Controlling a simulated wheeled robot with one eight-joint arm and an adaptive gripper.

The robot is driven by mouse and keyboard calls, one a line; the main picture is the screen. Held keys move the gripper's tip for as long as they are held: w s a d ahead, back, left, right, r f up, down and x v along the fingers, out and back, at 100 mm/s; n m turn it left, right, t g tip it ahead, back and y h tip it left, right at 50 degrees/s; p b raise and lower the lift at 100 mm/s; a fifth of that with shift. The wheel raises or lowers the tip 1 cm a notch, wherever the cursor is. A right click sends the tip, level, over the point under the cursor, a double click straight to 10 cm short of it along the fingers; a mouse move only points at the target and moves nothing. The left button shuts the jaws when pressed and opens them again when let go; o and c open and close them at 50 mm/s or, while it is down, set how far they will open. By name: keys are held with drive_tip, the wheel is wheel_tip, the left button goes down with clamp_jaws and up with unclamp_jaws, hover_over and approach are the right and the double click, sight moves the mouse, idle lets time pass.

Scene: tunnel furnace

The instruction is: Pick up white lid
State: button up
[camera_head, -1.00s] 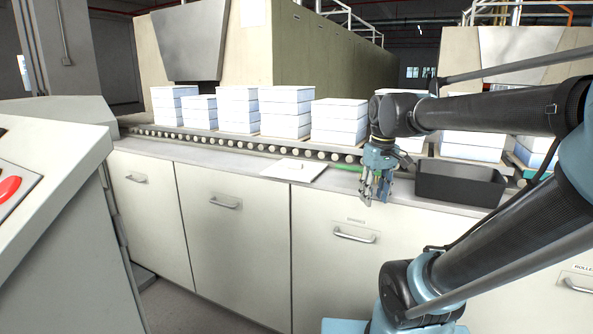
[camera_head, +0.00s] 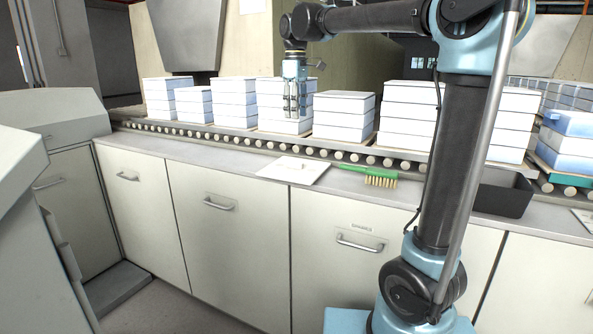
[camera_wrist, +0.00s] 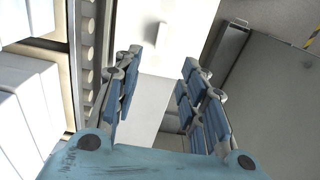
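The white lid (camera_head: 294,169) is a flat white plate with a small handle on top, lying on the counter (camera_head: 222,160) beside the roller conveyor. In the wrist view the lid (camera_wrist: 180,30) is at the top centre, with its upright handle (camera_wrist: 162,36) near the gap between my fingers. My gripper (camera_head: 294,108) hangs pointing down, in front of the white stacks in the head view and above the level of the lid. In the wrist view my gripper (camera_wrist: 158,88) has its fingers spread apart with nothing between them.
A green brush (camera_head: 372,175) lies right of the lid, and a dark bin (camera_head: 503,192) stands further right. Several white box stacks (camera_head: 344,118) sit on the roller conveyor (camera_head: 240,141) behind. Cabinet fronts with handles (camera_head: 357,245) are below the counter. The counter left of the lid is clear.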

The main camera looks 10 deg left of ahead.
hover_over(295, 166)
drive_tip(key=w, duration=0.1)
drive_tip(key=f, duration=1.1)
drive_tip(key=shift+w+a+f, duration=0.2)
drive_tip(key=shift+s+d+f, duration=0.1)
drive_tip(key=shift+f, duration=1.35)
drive_tip(key=shift+s+d+f, duration=0.1)
drive_tip(key=shift+f, duration=1.35)
drive_tip(key=shift+c, duration=0.5)
clamp_jaws()
